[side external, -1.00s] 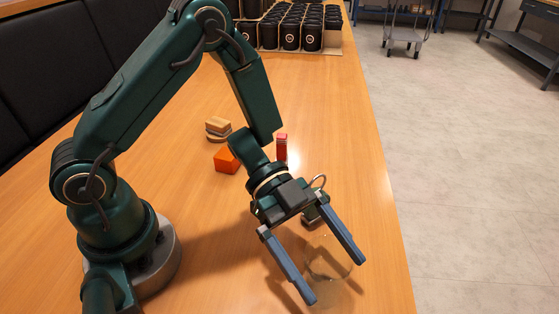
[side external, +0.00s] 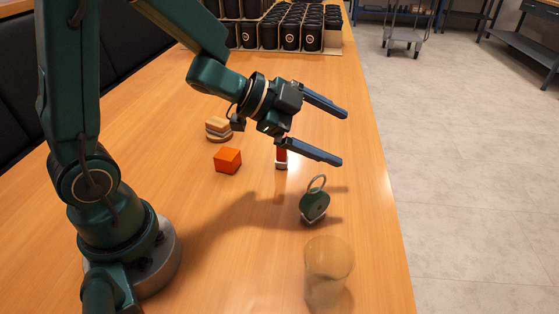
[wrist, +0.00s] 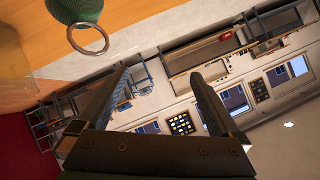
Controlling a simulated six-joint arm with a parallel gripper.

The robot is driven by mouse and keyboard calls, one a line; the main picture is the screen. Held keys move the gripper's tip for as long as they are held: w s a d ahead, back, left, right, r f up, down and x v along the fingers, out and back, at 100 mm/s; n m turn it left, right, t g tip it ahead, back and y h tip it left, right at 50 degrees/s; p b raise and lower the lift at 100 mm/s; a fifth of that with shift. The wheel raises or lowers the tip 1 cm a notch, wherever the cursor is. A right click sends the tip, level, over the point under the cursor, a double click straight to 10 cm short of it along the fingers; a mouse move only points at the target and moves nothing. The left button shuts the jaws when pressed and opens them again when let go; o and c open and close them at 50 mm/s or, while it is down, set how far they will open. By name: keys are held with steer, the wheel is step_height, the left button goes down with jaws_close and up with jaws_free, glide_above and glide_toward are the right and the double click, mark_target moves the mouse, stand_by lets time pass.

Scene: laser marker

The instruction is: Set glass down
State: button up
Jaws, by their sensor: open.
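The clear glass (side external: 329,272) stands upright on the wooden table near the front edge of the side view. A faint clear shape at the left edge of the wrist view (wrist: 15,75) looks like the same glass. My gripper (side external: 345,139) is open and empty, raised above the table, well behind the glass and apart from it. In the wrist view its two fingers (wrist: 165,72) are spread with nothing between them.
An orange block (side external: 227,160), a stacked sandwich-like item (side external: 218,128) and a red item (side external: 281,155) are farther back. Boxed black cups (side external: 290,30) stand at the far end. The table (side external: 230,260) left of the glass is clear.

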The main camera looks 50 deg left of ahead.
steer(key=s+a+r+n+y, duration=0.5)
steer(key=s+a+n+y, duration=0.1)
steer(key=a+n+y, duration=0.35)
steer(key=s+d+f+n+g+h, duration=0.1)
steer(key=s+d+g, duration=0.1)
steer(key=s, duration=0.4)
steer(key=s+d+f+n+g+h, duration=0.1)
steer(key=s+d+n+g+h, duration=0.1)
steer(key=s+d, duration=0.2)
steer(key=s, duration=0.2)
steer(key=shift+s+f+g, duration=0.3)
steer(key=shift+s+f, duration=0.05)
